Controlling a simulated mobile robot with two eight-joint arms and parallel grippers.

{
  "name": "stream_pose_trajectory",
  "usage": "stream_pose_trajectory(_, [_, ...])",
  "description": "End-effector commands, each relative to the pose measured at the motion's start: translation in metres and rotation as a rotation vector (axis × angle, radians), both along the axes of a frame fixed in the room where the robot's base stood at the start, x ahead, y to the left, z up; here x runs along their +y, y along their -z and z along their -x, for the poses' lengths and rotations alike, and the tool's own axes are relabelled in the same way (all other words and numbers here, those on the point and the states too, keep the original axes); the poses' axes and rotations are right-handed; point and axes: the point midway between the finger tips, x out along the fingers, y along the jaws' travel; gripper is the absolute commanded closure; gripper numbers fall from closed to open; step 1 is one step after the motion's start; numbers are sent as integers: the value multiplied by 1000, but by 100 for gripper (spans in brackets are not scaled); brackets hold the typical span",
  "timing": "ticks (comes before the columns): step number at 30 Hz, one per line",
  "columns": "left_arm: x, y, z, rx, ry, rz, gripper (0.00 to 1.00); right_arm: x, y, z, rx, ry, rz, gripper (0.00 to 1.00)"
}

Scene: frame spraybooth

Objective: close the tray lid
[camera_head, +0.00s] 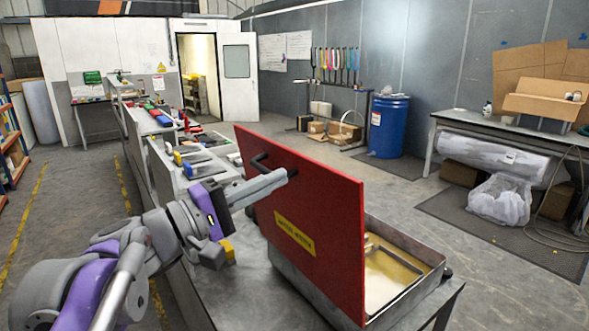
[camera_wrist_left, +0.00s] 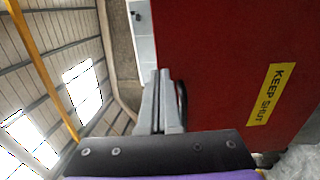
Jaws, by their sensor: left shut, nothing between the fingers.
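The tray lid (camera_head: 320,215) is a red panel standing nearly upright along the left side of the open metal tray (camera_head: 408,302). Its outer face carries a yellow label (camera_head: 294,232) and a black handle (camera_head: 258,160) near the top edge. The lid fills the right of the left wrist view (camera_wrist_left: 225,65), where its label reads KEEP SHUT. My left gripper (camera_head: 289,174) is shut and empty, beside the handle on the lid's outer side. Its closed fingers (camera_wrist_left: 160,76) appear left of the dark handle (camera_wrist_left: 182,103) in the wrist view; I cannot tell whether they touch it. My right gripper is out of view.
The tray sits on a grey bench (camera_head: 262,285) and holds a pale yellowish surface with a metal bar (camera_head: 395,258). Tools and small boxes (camera_head: 190,158) lie farther along the bench. A blue barrel (camera_head: 388,125) and a side table (camera_head: 470,122) stand beyond open floor.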

Motion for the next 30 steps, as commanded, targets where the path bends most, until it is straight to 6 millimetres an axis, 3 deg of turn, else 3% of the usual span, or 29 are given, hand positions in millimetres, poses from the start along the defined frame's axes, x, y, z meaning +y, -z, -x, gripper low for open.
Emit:
stream_pose_trajectory(3, [-19,-4,-11,1,4,1,100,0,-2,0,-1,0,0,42])
stream_pose_trajectory(9, [-35,-8,-23,0,1,-1,100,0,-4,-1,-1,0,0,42])
stream_pose_trajectory(23, [-39,-8,-26,1,0,-2,100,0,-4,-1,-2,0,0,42])
stream_pose_trajectory(30, [-47,-16,-37,23,0,-36,100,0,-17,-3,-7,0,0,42])
